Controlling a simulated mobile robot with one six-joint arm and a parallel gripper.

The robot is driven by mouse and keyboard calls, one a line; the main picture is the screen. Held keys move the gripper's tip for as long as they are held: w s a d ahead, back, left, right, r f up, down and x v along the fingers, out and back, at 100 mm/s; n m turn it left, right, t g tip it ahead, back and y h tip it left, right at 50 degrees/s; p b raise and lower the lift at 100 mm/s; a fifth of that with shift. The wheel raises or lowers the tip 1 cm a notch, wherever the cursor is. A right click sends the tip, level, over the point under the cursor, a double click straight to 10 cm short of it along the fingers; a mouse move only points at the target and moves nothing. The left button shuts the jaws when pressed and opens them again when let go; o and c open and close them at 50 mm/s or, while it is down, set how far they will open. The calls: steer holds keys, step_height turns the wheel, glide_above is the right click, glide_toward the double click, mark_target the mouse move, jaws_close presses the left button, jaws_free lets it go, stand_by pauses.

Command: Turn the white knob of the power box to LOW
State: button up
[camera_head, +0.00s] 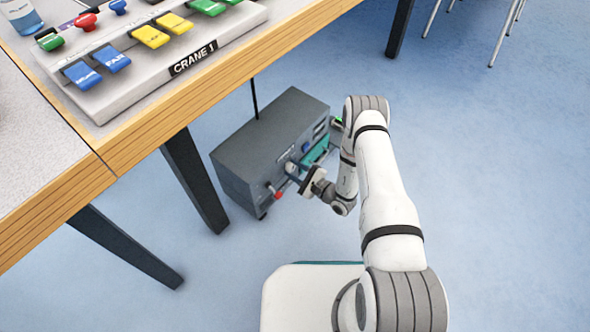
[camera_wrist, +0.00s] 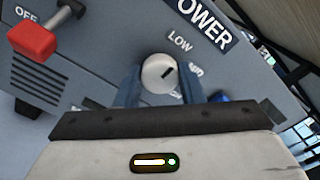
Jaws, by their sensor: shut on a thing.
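The grey power box (camera_head: 250,145) stands on the floor under the table edge. Its white knob (camera_wrist: 159,73) is on the front face, below the POWER plate (camera_wrist: 205,18). In the wrist view the knob's dark mark points up and right, roughly between the LOW label (camera_wrist: 180,42) and a second label that is partly hidden. My gripper (camera_head: 296,171) is at the box front, with its blue-grey fingers on either side of the knob, shut on it. The lower part of the knob is hidden by my gripper.
A red-handled lever (camera_wrist: 32,38) sits left of the knob near the OFF label. A blue knob (camera_wrist: 218,97) is close to the right finger. The table (camera_head: 130,140) with the CRANE 1 panel (camera_head: 105,98) overhangs nearby. A dark table leg (camera_head: 195,182) stands left of the box.

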steer(key=shift+w+d+n, duration=0.1)
steer(key=shift+n, duration=0.3)
steer(key=o, duration=1)
steer(key=p+v, duration=0.2)
steer(key=v, duration=0.5)
steer(key=shift+s+d, duration=0.25)
steer(key=shift+s, duration=0.05)
